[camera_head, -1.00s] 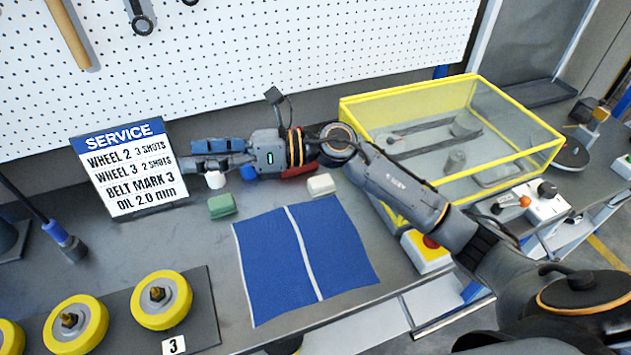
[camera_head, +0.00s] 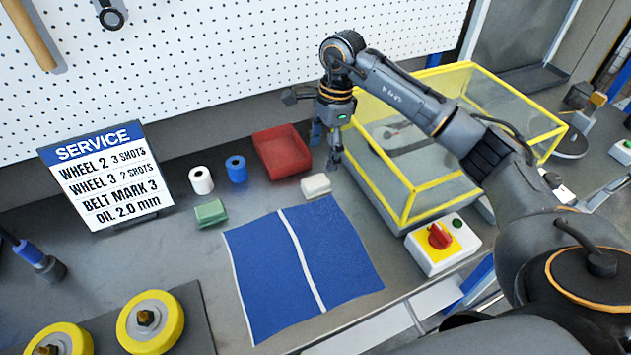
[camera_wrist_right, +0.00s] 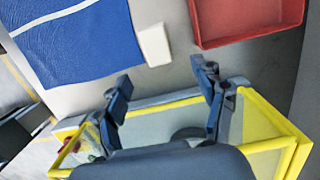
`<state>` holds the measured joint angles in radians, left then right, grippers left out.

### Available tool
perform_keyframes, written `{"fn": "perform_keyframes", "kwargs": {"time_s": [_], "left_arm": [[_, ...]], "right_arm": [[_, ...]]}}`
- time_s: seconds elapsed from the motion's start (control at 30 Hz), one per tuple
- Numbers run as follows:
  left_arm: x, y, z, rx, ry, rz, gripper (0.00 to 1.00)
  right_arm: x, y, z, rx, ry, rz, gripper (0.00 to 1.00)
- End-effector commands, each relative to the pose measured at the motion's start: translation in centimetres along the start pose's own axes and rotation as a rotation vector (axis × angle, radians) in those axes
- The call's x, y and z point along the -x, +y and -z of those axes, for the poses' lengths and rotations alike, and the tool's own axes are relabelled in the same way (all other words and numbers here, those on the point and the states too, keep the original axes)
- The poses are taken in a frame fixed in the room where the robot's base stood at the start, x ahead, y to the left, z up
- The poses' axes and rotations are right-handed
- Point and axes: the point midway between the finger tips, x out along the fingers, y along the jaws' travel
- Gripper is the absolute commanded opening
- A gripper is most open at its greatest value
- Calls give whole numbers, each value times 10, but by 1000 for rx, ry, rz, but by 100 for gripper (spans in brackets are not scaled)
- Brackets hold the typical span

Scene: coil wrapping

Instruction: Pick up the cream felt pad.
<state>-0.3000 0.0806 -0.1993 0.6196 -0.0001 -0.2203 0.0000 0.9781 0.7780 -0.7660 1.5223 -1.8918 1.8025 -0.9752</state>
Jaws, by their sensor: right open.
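The cream felt pad (camera_head: 316,186) is a small pale block lying on the grey bench, just behind the blue cloth. In the right wrist view the pad (camera_wrist_right: 154,45) lies beyond the open fingertips, between their lines and nearer the left finger. My right gripper (camera_head: 326,150) points down above and behind the pad, apart from it. Its fingers are spread and empty in the right wrist view (camera_wrist_right: 161,75). My left gripper is in neither view.
A red tray (camera_head: 282,152) stands behind the pad. A yellow-framed clear cover (camera_head: 408,205) is close on the right. A green block (camera_head: 210,213), white roll (camera_head: 201,180) and blue roll (camera_head: 236,169) stand left. The blue cloth (camera_head: 300,265) lies in front.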

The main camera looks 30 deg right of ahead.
Motion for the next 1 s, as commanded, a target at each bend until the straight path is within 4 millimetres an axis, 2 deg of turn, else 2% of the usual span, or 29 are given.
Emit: {"fn": "perform_keyframes", "kwargs": {"time_s": [0.1, 0.37, 0.53, 0.7, 0.97, 1.0], "left_arm": [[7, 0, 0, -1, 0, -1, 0], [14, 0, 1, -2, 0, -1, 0], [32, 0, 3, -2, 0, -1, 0], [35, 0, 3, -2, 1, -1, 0], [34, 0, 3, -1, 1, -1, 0], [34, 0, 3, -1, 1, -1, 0]], "right_arm": [[-19, 1, -1, 0, -2, -4, 70], [-38, 2, -3, 0, -3, -2, 70], [-61, 7, -8, 0, -4, -5, 70], [-82, 5, -7, -1, -4, -1, 70], [-84, 5, -7, 1, -3, 1, 70], [-84, 5, -7, 1, -3, 1, 62]]}}
